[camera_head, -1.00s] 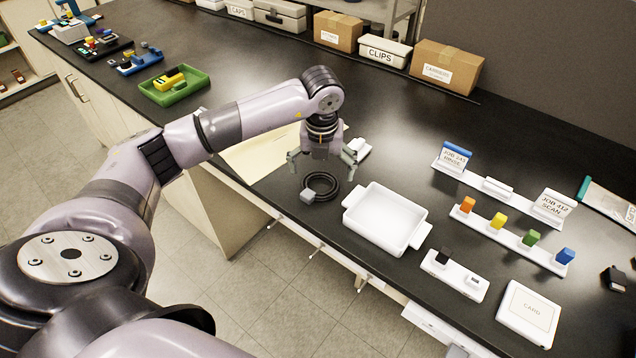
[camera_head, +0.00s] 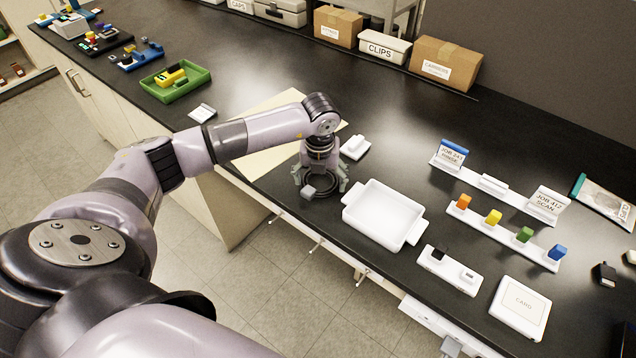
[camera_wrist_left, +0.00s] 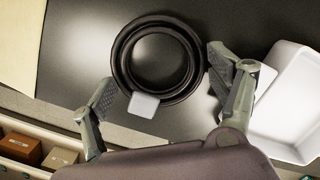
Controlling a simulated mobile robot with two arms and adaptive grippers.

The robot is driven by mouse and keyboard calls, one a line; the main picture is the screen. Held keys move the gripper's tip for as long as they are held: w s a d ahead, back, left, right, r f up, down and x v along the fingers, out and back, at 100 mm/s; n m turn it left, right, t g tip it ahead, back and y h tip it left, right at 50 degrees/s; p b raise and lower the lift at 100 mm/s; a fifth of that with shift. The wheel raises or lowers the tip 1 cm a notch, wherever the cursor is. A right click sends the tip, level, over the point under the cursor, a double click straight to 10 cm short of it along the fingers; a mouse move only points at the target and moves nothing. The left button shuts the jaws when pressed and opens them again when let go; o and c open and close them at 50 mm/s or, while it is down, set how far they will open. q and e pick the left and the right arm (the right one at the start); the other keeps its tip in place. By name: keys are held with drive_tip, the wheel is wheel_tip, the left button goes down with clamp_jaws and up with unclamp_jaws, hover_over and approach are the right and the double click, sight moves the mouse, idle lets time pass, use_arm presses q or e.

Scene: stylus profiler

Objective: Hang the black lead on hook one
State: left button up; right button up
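The black lead (camera_head: 326,195) lies coiled on the dark bench near its front edge, with a grey plug block (camera_head: 308,191) on its near side. The coil shows as a full ring in the left wrist view (camera_wrist_left: 121,62). My left gripper (camera_head: 321,188) points down over the coil, low to the bench. Its fingers (camera_wrist_left: 165,100) are spread to either side of the ring and hold nothing. Several thin hooks stick out from the bench front, such as one hook (camera_head: 317,245); I cannot read which is hook one. My right gripper is not in view.
A white tray (camera_head: 383,214) stands close to the right of the coil. A small white block (camera_head: 355,147) sits behind the gripper, by a cream sheet (camera_head: 262,160). Racks with coloured pieces (camera_head: 505,236) lie farther right. Boxes line the back.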

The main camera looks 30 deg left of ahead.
use_arm(q)
drive_tip(key=c, duration=0.8)
drive_tip(key=shift+c, duration=0.2)
drive_tip(key=shift+r, duration=0.15)
wheel_tip(320, 180, up, 20)
drive_tip(key=b, duration=0.4)
drive_tip(key=o, duration=0.6)
drive_tip(key=c, duration=1.1)
